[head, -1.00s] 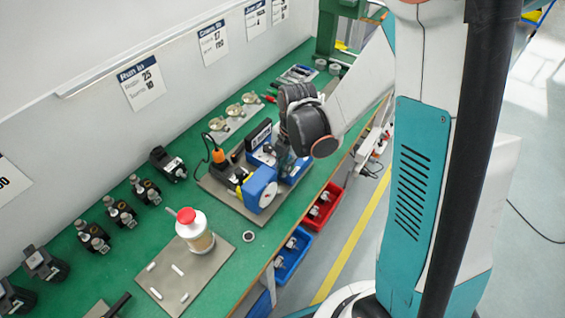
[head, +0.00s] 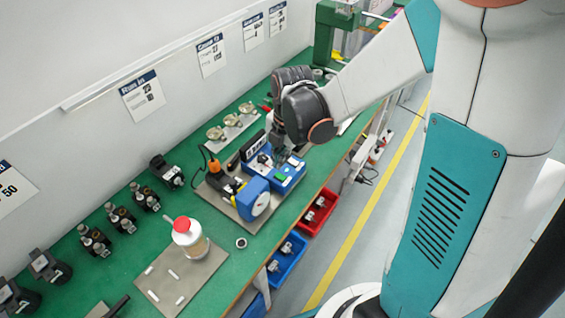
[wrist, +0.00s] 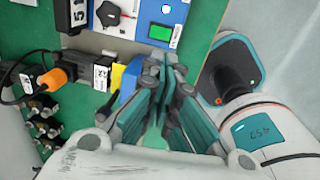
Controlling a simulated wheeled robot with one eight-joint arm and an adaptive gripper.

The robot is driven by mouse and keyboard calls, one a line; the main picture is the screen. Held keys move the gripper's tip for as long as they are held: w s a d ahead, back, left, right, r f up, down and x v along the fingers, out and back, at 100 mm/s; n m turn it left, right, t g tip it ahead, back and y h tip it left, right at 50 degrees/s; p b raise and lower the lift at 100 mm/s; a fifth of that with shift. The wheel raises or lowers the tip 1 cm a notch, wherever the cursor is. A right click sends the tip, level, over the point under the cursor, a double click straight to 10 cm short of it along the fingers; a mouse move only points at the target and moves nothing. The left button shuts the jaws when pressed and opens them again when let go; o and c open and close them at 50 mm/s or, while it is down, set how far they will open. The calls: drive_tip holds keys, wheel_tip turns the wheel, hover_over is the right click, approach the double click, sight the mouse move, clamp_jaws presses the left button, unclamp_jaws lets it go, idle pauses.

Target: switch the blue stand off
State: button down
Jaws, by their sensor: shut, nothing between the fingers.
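The blue stand (head: 287,182) is on a grey plate on the green bench. Its top shows in the wrist view (wrist: 182,14) with a black knob (wrist: 110,14), a small white lamp (wrist: 166,9) and a bright green rocker switch (wrist: 158,36) that looks lit. My gripper (wrist: 163,62) is shut and empty, its fingertips just below the green switch in the picture. I cannot tell whether they touch the stand. In the head view, my gripper (head: 277,148) is above the far side of the stand, its tips partly hidden.
A blue unit with a white dial (head: 251,203) and an orange-capped motor (head: 215,170) share the plate. A red-capped bottle (head: 189,240) stands at the front left. A red bin (head: 318,212) and a blue bin (head: 287,259) are beside the bench edge.

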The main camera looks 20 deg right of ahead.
sight(280, 176)
drive_tip(key=shift+s+d+r+p, duration=0.2)
drive_tip(key=shift+r+p, duration=0.1)
drive_tip(key=shift+r, duration=0.8)
drive_tip(key=shift+s+d+r+p, duration=0.15)
drive_tip(key=shift+r+p, duration=0.1)
drive_tip(key=shift+r, duration=0.85)
drive_tip(key=shift+w, duration=0.15)
drive_tip(key=shift+w+a+r+b, duration=0.35)
drive_tip(key=shift+w+b, duration=0.2)
drive_tip(key=shift+b, duration=0.25)
drive_tip(key=shift+f, duration=0.15)
drive_tip(key=f+b, duration=0.2)
drive_tip(key=f, duration=0.2)
drive_tip(key=w+f+b, duration=0.1)
drive_tip(key=f+b, duration=0.1)
drive_tip(key=f, duration=0.3)
drive_tip(key=a+f+b, duration=0.1)
drive_tip(key=f, duration=0.3)
drive_tip(key=shift+w+f+b, duration=0.2)
drive_tip(key=shift+f+b, duration=0.2)
